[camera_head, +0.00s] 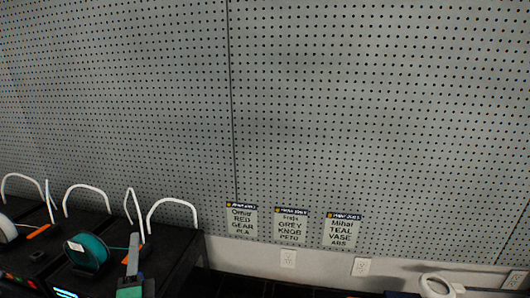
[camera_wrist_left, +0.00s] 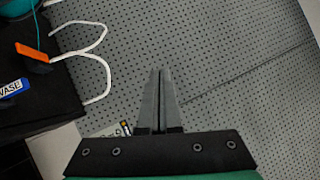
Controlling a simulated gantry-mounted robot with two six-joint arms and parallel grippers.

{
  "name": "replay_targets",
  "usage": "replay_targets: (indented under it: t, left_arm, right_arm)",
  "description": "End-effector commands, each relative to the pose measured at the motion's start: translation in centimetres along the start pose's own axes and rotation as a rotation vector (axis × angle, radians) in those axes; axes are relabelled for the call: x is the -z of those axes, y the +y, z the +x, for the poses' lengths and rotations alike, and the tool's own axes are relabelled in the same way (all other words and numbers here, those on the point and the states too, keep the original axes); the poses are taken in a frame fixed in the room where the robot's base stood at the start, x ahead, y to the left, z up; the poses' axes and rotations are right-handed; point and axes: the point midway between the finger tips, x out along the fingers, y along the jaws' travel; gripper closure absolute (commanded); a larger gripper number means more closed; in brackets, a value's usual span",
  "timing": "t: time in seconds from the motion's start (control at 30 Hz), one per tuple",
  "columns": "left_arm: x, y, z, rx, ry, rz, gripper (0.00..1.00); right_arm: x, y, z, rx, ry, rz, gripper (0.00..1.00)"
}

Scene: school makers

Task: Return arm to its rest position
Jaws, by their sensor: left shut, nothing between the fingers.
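My left gripper (camera_head: 134,240) stands at the lower left of the head view, in front of the black printers, with its teal body below its grey fingers. In the left wrist view its two fingers (camera_wrist_left: 160,75) are pressed together with nothing between them, against the grey pegboard. The fingertips look clear of other things. My right gripper is not in view.
Black printers (camera_head: 188,245) with curved white tubes (camera_head: 172,203) stand at the lower left. A teal spool (camera_head: 88,250) sits beside my left gripper. Several paper signs (camera_head: 292,228) hang on the pegboard (camera_head: 350,110). A white ring-shaped item (camera_head: 440,279) shows at the lower right.

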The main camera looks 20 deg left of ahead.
Motion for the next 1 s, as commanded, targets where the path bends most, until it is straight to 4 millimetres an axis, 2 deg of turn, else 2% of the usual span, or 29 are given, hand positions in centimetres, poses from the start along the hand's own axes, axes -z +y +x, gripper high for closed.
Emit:
replay_targets:
  t: [0.03, 0.13, 0.23, 0.3, 0.4, 0.43, 0.5, 0.6, 0.73, 1.0]
  left_arm:
    - [0.4, -5.5, 0.6, 0.063, 0.017, -0.137, 1.0]
    - [0.8, -14.5, 0.5, 0.162, 0.079, -0.446, 1.0]
    - [0.6, -23.3, -0.8, 0.249, 0.19, -0.796, 1.0]
    - [0.1, -29.2, -2.6, 0.296, 0.307, -1.062, 1.0]
    - [-1.1, -36.4, -6.2, 0.321, 0.531, -1.442, 1.0]
    - [-1.4, -38.0, -7.4, 0.313, 0.609, -1.55, 1.0]
    - [-1.8, -40.1, -10.4, 0.237, 0.802, -1.794, 1.0]
    - [-0.5, -40.4, -11.8, 0.069, 0.938, -1.99, 1.0]
    - [-0.1, -40.1, -11.7, 0.009, 0.948, -2.067, 1.0]
    - [-0.1, -40.1, -11.6, 0.008, 0.947, -2.07, 1.0]
  right_arm:
    - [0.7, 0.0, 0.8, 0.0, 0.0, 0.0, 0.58]
    - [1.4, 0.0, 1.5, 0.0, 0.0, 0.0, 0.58]
    - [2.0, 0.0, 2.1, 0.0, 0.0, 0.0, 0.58]
    - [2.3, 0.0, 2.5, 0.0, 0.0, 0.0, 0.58]
    - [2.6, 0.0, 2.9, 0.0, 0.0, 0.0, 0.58]
    - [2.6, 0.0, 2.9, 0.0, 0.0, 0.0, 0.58]
    - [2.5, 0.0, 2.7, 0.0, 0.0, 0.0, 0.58]
    - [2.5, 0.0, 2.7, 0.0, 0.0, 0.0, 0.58]
    - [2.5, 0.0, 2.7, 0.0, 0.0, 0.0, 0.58]
    - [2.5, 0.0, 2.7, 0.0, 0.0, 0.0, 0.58]
